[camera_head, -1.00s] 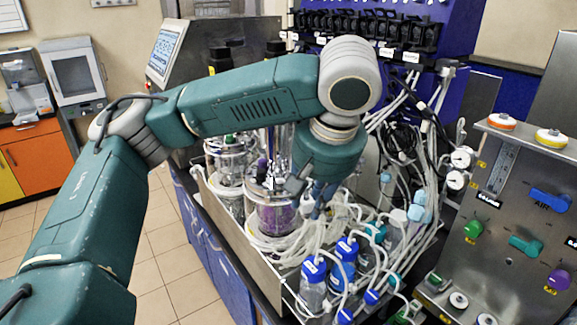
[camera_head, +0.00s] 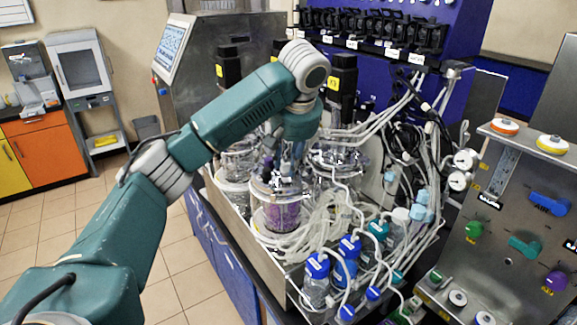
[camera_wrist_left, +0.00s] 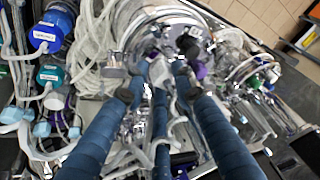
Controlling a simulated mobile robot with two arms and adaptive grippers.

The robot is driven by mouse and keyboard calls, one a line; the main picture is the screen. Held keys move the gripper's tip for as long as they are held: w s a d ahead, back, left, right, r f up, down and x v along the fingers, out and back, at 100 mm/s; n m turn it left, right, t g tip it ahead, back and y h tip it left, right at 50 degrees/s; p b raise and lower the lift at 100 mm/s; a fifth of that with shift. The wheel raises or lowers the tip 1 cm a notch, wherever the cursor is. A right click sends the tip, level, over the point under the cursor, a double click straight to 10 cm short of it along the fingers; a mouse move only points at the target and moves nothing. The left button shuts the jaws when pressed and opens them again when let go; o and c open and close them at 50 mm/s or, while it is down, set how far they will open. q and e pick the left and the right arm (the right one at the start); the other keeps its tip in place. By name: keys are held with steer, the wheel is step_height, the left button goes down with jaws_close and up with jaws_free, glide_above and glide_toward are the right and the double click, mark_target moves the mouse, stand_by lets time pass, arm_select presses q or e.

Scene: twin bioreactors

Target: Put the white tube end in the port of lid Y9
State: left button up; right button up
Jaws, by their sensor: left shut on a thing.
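My left gripper (camera_head: 284,172) is above the lid of the front glass vessel with purple contents (camera_head: 282,215) in the head view. In the left wrist view its blue fingers (camera_wrist_left: 156,88) are close together at the tips over a metal lid (camera_wrist_left: 150,18). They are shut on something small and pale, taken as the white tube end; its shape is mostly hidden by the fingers. Dark and purple fittings stand on the lid just beyond the fingertips. No lid label reading Y9 is legible. I cannot tell whether the tube end touches a port. My right gripper is not in view.
Other glass vessels (camera_head: 333,160) stand close beside and behind. Loose clear tubing (camera_head: 320,232) fills the tray right of the purple vessel. Several blue-capped bottles (camera_head: 317,265) stand in front. A valve panel (camera_head: 530,210) is at the right. Free floor lies left.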

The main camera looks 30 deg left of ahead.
arm_select(q)
steer(key=shift+f, duration=0.95)
steer(key=shift+f, duration=0.1)
steer(key=shift+f, duration=0.15)
steer(key=o, duration=1.1)
steer(key=shift+c, duration=0.2)
steer(key=shift+r, duration=0.4)
steer(key=v, duration=1.1)
steer(key=shift+d+r, duration=0.15)
steer(key=shift+r, duration=0.2)
steer(key=shift+s, duration=0.15)
